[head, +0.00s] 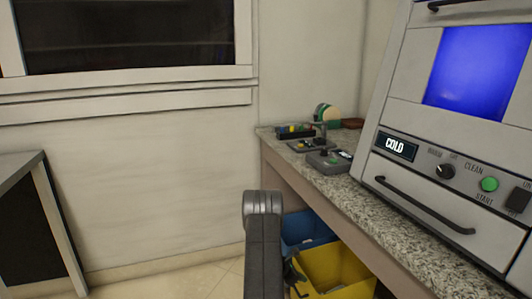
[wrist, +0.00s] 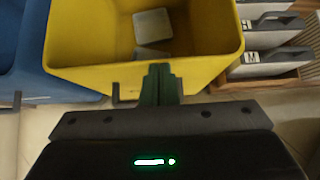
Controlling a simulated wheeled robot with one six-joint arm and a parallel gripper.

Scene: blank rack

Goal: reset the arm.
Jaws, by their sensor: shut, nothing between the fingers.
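My gripper (wrist: 160,72) shows in the wrist view with its two dark green fingers together and nothing between them. It is over the near rim of a yellow bin (wrist: 85,75). A grey block (wrist: 153,27) lies inside that bin. In the head view my dark arm stands upright at the lower middle, in front of the yellow bin (head: 335,265). The gripper's fingertips cannot be made out clearly there.
A blue bin (head: 305,228) stands beside the yellow one under a granite counter (head: 350,193). A white machine (head: 405,110) with a COLD display stands on the counter. Grey cases (wrist: 268,62) sit in a wooden rack at right. Floor at left is clear.

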